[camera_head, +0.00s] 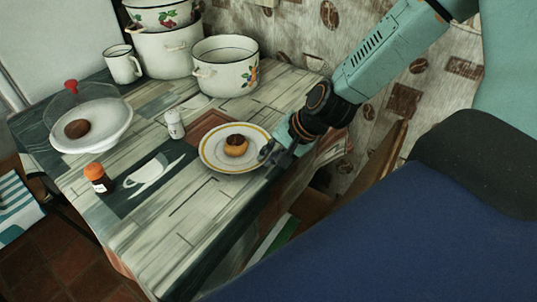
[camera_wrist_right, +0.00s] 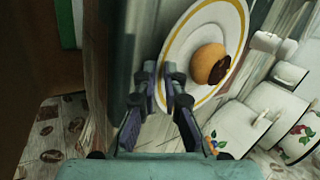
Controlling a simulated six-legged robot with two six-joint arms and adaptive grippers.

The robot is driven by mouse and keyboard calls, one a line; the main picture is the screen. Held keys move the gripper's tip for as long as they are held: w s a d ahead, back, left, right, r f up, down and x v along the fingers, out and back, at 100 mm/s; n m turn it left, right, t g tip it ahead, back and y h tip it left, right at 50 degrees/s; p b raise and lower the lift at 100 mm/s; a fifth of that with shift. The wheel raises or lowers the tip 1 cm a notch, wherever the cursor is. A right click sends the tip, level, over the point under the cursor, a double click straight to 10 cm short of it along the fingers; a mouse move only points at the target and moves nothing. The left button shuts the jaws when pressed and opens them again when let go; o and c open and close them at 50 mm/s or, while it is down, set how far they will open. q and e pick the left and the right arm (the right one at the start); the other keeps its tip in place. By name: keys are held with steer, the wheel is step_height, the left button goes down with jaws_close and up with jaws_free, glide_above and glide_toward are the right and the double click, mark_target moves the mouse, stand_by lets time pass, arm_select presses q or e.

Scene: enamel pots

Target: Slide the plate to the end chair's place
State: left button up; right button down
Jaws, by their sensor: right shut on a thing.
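The white plate with a yellow rim band (camera_head: 213,157) lies on the table (camera_head: 195,225) near its right edge, with a chocolate-topped muffin (camera_head: 236,146) on it. My right gripper (camera_head: 270,155) is shut on the plate's right rim. In the right wrist view, the fingertips (camera_wrist_right: 162,72) pinch the near rim of the plate (camera_wrist_right: 187,48). My left gripper is not in view. A chair with a blue-striped cloth (camera_head: 16,208) shows at the left; I cannot tell whether it is the end chair.
A white salt shaker (camera_head: 175,124) stands just left of the plate. An orange-capped jar (camera_head: 98,179) and a covered cake dish (camera_head: 90,140) stand further left. A mug (camera_head: 123,66) and enamel pots (camera_head: 225,70) stand behind. The table's front is clear.

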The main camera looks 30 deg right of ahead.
steer(key=shift+d, duration=0.55)
steer(key=shift+a, duration=0.1)
steer(key=c, duration=1.9)
jaws_free()
steer(key=o, duration=0.5)
steer(key=shift+w, duration=0.1)
steer(key=shift+a, duration=0.1)
